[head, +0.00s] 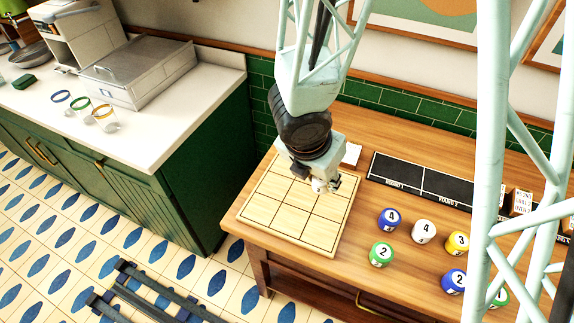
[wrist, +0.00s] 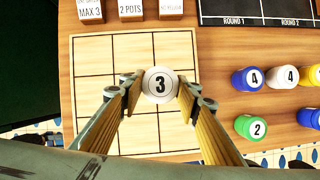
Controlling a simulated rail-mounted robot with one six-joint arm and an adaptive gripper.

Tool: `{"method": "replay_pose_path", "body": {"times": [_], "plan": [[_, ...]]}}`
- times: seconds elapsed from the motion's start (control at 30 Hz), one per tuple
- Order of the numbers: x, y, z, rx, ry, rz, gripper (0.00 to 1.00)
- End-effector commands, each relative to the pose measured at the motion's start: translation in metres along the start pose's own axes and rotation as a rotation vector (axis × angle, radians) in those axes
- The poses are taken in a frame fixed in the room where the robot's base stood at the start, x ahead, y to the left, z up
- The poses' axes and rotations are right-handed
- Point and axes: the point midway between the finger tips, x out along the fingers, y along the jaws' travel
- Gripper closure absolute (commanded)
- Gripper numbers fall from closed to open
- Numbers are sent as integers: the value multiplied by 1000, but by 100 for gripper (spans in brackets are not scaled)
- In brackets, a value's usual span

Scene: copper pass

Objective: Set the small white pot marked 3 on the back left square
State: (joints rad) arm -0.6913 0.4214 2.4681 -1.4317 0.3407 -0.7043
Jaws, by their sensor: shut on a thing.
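My gripper (head: 318,183) is shut on the small white pot marked 3 (wrist: 160,85). In the wrist view its two fingers (wrist: 157,90) press the pot from both sides, with the 3 facing up. In that view the pot covers part of the middle right of the pale wooden grid board (wrist: 92,142); its exact height above the board I cannot tell. The board also shows in the head view (head: 285,215), partly hidden by my gripper. The back left square (wrist: 92,48) is bare.
A black round strip (head: 405,177) and small white signs (wrist: 130,10) lie behind. A counter (head: 140,140) stands left.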

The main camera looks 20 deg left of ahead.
Motion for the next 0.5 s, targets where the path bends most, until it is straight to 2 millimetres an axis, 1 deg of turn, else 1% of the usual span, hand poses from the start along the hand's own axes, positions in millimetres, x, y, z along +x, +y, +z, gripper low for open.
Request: {"method": "replay_pose_path", "body": {"times": [0.27, 0.37, 0.5], "plan": [[0, 1, 1, 1, -1, 0, 82], [1, 5, 2, 1, -1, 0, 82], [3, 14, 5, 1, 0, -1, 82]]}}
